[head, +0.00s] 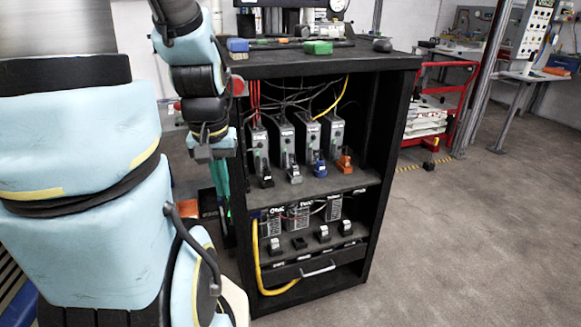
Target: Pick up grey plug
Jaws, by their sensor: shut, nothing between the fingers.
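The grey plug (295,175) sits on the upper shelf of the black cabinet (385,130), at the front of one of several grey upright modules. It is second from the left in a row, between a black plug (266,178) and a blue plug (319,168). An orange plug (345,160) is at the right end. My gripper (213,152) hangs at the cabinet's left side, apart from the grey plug and to its left and a little higher. It is shut and empty. Its fingertips are small and hard to make out.
Red, black and yellow cables (335,98) hang above the modules. The cabinet's left post stands close to my gripper. A lower shelf (330,228) holds more devices, above a drawer with a handle (318,269). A blue block (238,45) and green block (319,47) lie on top. Floor at right is clear.

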